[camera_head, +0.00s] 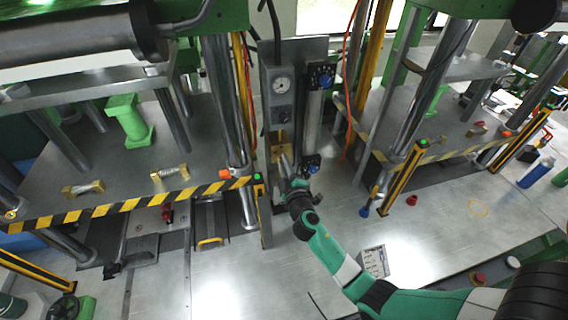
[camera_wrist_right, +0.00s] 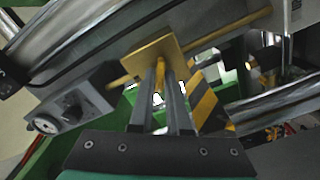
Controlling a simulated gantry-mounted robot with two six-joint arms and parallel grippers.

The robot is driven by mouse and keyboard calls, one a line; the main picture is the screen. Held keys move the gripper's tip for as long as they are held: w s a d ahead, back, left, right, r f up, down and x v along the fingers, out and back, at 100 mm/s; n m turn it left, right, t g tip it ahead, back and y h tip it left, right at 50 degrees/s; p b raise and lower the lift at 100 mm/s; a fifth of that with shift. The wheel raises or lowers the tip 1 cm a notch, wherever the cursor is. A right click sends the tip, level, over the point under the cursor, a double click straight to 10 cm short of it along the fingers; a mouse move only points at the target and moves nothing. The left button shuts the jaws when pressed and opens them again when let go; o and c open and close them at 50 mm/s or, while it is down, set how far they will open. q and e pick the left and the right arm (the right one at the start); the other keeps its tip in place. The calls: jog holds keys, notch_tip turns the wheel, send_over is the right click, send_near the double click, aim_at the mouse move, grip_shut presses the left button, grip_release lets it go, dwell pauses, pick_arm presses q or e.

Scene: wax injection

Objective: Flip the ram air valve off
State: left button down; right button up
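My right gripper (camera_head: 285,160) reaches up to the grey column between the two presses, just below a gauge box (camera_head: 281,92). In the right wrist view its two fingers (camera_wrist_right: 162,72) point at a brass-coloured plate (camera_wrist_right: 143,60) on a brass rod. A narrow gap shows between the fingers, with a small yellow piece near the tips. I cannot tell whether the fingers touch it. The gauge box also shows in the right wrist view (camera_wrist_right: 72,108). I cannot clearly tell which part is the ram air valve; the fingers partly hide the fitting. My left gripper is not in view.
Yellow-black striped bars (camera_head: 120,207) edge the left press. A hose with a blue end (camera_head: 366,208) hangs to the right. A small printed box (camera_head: 375,260) lies near my right arm. The lower-middle metal surface is mostly clear.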

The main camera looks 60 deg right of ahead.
grip_shut()
jog(key=shift+n, duration=3.2)
jog(key=shift+f, duration=0.1)
jog(key=o, duration=0.5)
grip_release()
